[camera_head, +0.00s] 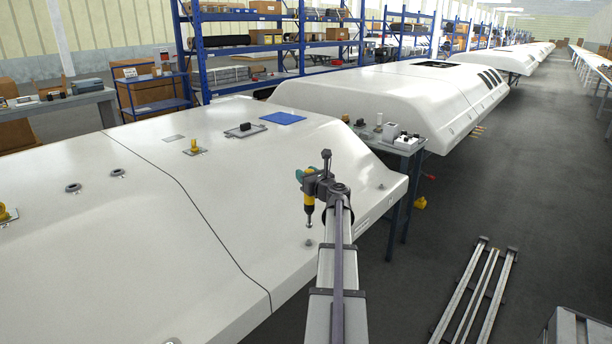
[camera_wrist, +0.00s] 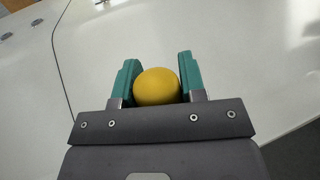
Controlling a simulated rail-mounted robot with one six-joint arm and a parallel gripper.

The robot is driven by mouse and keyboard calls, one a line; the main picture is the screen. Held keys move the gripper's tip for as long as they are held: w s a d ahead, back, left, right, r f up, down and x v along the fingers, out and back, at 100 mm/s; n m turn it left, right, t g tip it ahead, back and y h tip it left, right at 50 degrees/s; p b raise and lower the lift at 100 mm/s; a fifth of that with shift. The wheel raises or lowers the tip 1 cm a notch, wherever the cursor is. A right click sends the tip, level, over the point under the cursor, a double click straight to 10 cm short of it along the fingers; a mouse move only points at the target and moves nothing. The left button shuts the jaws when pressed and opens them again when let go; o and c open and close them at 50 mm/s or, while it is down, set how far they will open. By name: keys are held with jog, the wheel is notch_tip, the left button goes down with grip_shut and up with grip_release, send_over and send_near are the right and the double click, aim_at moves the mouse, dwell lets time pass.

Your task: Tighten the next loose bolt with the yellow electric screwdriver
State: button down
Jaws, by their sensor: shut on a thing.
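My gripper (camera_wrist: 157,82) is shut on the yellow electric screwdriver (camera_head: 309,203), with its two teal fingers on either side of the round yellow end (camera_wrist: 157,87) in the wrist view. In the head view the screwdriver hangs upright, its dark tip pointing down above the white shell (camera_head: 230,215). A grey bolt (camera_head: 309,243) sits on the shell just below the tip, and a gap seems to show between them. Another small bolt (camera_head: 380,186) stands near the shell's right edge. I cannot tell from the pictures how tight either bolt is.
A blue square (camera_head: 283,118) and a dark-handled plate (camera_head: 245,130) lie on the shell behind. A yellow-topped fitting (camera_head: 194,147) stands farther left. A table with small items (camera_head: 400,147) is at the shell's right end. Metal rails (camera_head: 478,292) lie on the floor.

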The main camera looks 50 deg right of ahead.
jog(key=shift+f+b, duration=2.35)
jog(key=shift+f, duration=0.2)
jog(key=shift+f+b, duration=0.95)
dwell(1.1)
jog(key=shift+r, duration=0.1)
notch_tip(320, 180, up, 6)
jog(key=p, duration=0.6)
